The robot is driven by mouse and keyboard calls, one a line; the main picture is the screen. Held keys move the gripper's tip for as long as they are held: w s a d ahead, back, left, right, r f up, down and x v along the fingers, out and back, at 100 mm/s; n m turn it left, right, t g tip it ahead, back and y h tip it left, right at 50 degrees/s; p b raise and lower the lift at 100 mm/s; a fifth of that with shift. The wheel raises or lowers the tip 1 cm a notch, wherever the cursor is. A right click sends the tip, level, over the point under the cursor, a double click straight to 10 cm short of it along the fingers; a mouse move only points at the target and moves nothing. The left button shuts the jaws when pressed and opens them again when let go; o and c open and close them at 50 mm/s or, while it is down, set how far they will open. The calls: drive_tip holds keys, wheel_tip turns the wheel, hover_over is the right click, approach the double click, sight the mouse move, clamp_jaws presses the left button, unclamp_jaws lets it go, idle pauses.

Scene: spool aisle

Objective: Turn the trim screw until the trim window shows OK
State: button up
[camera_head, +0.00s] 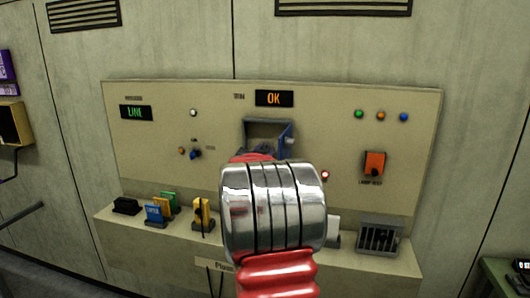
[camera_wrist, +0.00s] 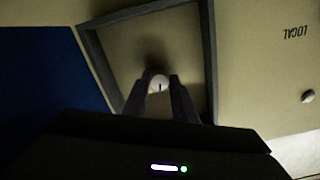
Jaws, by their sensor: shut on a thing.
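The trim window (camera_head: 274,98) at the top middle of the panel shows OK in orange letters. Below it is a square framed recess (camera_head: 262,122), with a blue door (camera_head: 291,135) standing open at its right. In the wrist view, the pale round trim screw (camera_wrist: 158,79) with a dark slot mark sits inside the dark frame (camera_wrist: 210,50). My gripper (camera_wrist: 160,88) has its two fingers closed on either side of the screw head. The blue door (camera_wrist: 45,75) fills the left of that view. In the head view my arm hides the fingertips and the screw.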

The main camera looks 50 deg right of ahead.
drive_tip(key=o, duration=1)
drive_tip(key=shift+o, duration=0.2)
drive_tip(key=v, duration=1.4)
drive_tip(key=shift+d+f, duration=0.1)
